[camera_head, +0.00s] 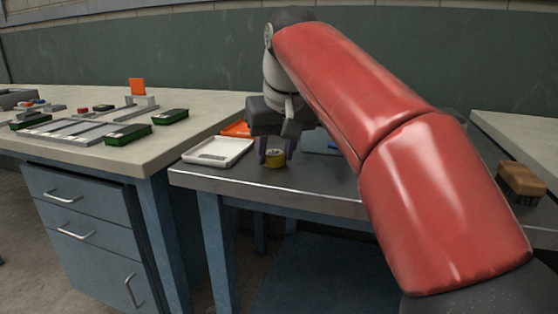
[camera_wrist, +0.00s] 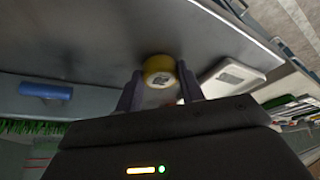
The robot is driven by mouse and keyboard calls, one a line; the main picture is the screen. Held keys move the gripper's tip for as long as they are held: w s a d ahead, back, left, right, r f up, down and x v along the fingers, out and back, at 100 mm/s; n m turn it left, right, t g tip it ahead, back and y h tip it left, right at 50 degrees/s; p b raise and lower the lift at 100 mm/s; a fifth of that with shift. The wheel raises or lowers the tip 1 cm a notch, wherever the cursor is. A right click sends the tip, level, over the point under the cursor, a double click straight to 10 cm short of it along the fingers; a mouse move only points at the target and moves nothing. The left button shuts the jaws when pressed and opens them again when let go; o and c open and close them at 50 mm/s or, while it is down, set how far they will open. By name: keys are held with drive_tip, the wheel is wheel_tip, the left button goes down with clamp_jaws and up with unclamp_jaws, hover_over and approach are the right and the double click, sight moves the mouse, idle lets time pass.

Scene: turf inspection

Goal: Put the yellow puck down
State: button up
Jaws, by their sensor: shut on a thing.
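The yellow puck (camera_head: 275,158) is a short yellow cylinder at the dark metal-edged table (camera_head: 300,184), to the right of a white tray (camera_head: 218,151). My gripper (camera_head: 276,151) points down and is shut on the puck. In the wrist view the puck (camera_wrist: 160,71) sits between the tips of my two dark fingers (camera_wrist: 160,90), with a small pale mark on its face. The puck is at or just above the tabletop; I cannot tell whether it touches.
An orange tray (camera_head: 236,129) lies behind the white one. A blue object (camera_wrist: 46,91) shows in the wrist view. The left bench (camera_head: 60,152) holds green boxes (camera_head: 129,134) and small parts. A brown brush (camera_head: 521,181) is far right. The table front is clear.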

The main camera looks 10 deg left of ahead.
drive_tip(key=shift+r, duration=0.1)
drive_tip(key=shift+f, duration=0.25)
drive_tip(key=o, duration=1)
drive_tip(key=shift+o, duration=0.2)
drive_tip(key=shift+f+b, duration=0.1)
drive_tip(key=shift+b, duration=0.3)
